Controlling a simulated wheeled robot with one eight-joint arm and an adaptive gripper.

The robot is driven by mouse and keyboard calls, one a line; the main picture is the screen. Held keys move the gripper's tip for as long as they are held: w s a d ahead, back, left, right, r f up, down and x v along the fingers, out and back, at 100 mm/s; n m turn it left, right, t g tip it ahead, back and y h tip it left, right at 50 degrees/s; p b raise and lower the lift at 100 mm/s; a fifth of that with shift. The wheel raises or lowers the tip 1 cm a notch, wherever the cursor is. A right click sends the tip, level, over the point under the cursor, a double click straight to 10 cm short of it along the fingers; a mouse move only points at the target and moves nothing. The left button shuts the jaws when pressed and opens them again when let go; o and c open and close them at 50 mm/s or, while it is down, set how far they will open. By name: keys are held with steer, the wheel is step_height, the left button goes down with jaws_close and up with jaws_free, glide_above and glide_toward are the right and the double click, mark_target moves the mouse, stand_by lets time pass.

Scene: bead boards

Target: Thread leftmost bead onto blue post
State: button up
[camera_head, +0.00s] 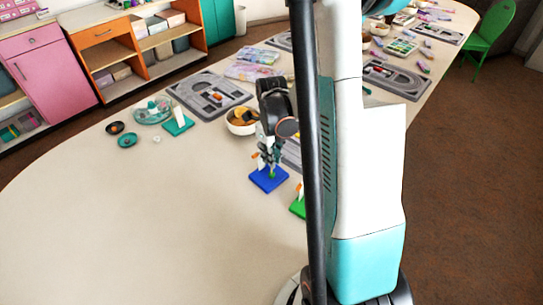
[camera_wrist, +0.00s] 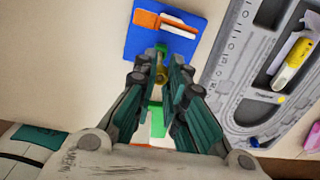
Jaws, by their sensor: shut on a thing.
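The blue board (camera_head: 268,181) lies on the table under my gripper (camera_head: 270,166), and it shows at the top of the wrist view (camera_wrist: 192,52). On it stands a white upright piece with an orange end (camera_wrist: 146,20). My gripper (camera_wrist: 162,68) points at the board's near edge, its fingers closed on a small yellow piece (camera_wrist: 160,76), probably a bead. A small green piece (camera_wrist: 160,48) shows just past it, over the blue board. The fingers hide much of both pieces; I cannot tell whether the yellow piece is around a post.
A green board (camera_head: 297,208) lies right of the blue one, partly behind my arm. A teal board (camera_head: 178,126), round dark (camera_head: 115,128) and teal (camera_head: 127,141) pieces lie left. A bowl (camera_head: 238,124) and grey tray (camera_head: 205,96) stand behind. The front left table is clear.

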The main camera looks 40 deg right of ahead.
steer(key=shift+f, duration=0.25)
steer(key=o, duration=0.7)
step_height(320, 180, up, 12)
stand_by(0.5)
